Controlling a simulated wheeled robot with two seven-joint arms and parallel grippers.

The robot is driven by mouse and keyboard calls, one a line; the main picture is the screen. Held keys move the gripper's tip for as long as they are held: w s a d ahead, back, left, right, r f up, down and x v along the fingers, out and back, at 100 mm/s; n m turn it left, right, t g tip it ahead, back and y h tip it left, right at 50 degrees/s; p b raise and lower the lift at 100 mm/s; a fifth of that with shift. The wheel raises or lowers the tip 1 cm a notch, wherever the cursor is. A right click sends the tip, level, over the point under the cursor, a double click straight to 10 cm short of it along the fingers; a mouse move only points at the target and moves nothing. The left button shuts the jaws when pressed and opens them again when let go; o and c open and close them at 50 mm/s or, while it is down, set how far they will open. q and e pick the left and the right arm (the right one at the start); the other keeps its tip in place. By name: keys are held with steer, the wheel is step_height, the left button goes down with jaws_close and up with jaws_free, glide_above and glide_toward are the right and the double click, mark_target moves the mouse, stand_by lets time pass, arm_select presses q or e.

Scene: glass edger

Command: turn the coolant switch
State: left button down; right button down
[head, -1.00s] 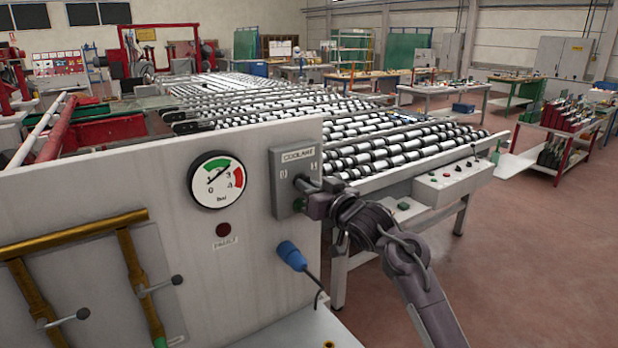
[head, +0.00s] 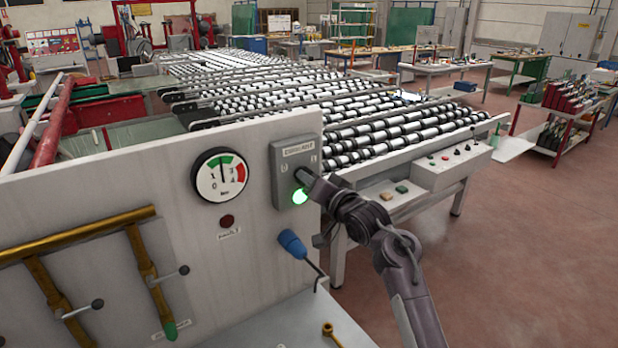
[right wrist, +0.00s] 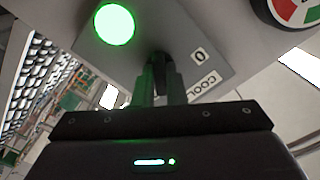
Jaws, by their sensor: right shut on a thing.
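The coolant switch box (head: 286,160) is a grey plate on the right end of the machine's pale panel, with a label at its top. A green lamp (head: 299,196) at its lower part is lit; it also glows in the right wrist view (right wrist: 114,24). My right gripper (head: 303,177) reaches in from the right and is shut on the dark switch knob (right wrist: 160,62), which its fingers mostly hide. In the right wrist view a "0" mark and part of the label show beside the fingers. My left gripper is not in view.
A pressure gauge (head: 220,175) is left of the box, its needle near upright. Below are a dark red fault lamp (head: 227,221) and a blue plug (head: 292,243). Brass pipes with valve levers (head: 97,303) stand lower left. A roller conveyor (head: 400,137) lies behind the panel.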

stand_by(0.3)
steer(key=c, duration=1.5)
jaws_free()
steer(key=b+v, duration=0.3)
steer(key=v, duration=0.4)
steer(key=shift+s+d, duration=0.25)
steer(key=shift+s, duration=0.1)
